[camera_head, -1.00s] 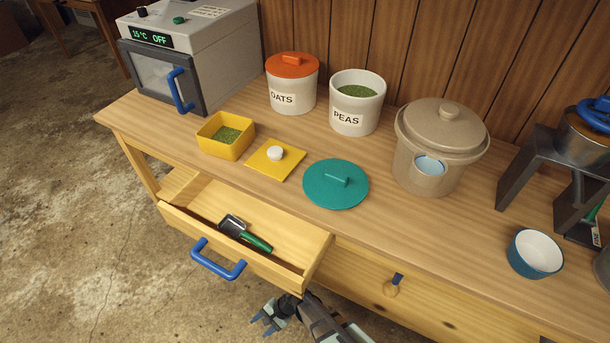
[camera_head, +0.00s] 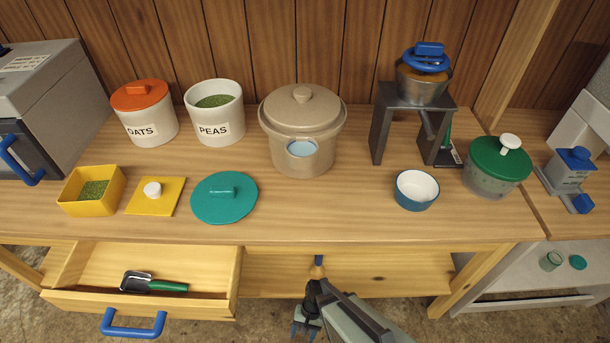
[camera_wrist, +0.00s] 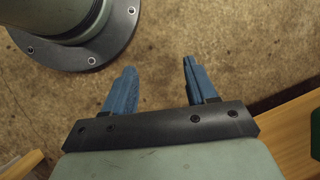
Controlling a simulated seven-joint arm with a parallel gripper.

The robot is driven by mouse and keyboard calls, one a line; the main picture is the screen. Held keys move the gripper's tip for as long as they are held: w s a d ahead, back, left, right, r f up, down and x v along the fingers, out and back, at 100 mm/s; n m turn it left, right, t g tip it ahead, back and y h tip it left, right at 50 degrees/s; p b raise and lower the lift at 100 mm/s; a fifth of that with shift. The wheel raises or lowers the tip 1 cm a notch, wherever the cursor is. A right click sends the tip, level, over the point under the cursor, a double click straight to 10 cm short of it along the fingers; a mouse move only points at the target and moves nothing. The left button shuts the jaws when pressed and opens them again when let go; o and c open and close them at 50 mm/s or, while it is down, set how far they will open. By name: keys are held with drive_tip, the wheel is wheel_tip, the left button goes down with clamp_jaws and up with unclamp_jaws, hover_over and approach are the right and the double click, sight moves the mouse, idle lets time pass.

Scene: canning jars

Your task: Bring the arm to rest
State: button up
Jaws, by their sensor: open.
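My gripper (camera_head: 306,328) is low in front of the bench, to the right of the open drawer (camera_head: 75,300) and below the bench top. In the wrist view its two blue fingers (camera_wrist: 158,85) stand apart with nothing between them, over the bare floor (camera_wrist: 240,40). My arm reaches in from the bottom of the head view. A scoop with a green handle (camera_head: 165,285) lies in the open drawer.
On the bench (camera_head: 330,215) stand the OATS jar (camera_head: 148,125), open PEAS jar (camera_head: 217,122), teal lid (camera_head: 222,205), yellow box (camera_head: 84,207), beige crock (camera_head: 295,130), blue bowl (camera_head: 416,200) and green-lidded jar (camera_head: 490,182). The open drawer juts out at left.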

drive_tip(key=s+d+r+g+h, duration=0.1)
drive_tip(key=s+d+r, duration=0.1)
drive_tip(key=d, duration=0.7)
drive_tip(key=s+d+r+n+g+h, duration=0.1)
drive_tip(key=s+d+r, duration=0.2)
drive_tip(key=d, duration=0.6)
drive_tip(key=shift+s+n+h, duration=0.3)
drive_tip(key=shift+s+h, duration=0.1)
drive_tip(key=shift+s, duration=0.15)
idle(0.4)
drive_tip(key=c, duration=0.5)
drive_tip(key=shift+o, duration=0.2)
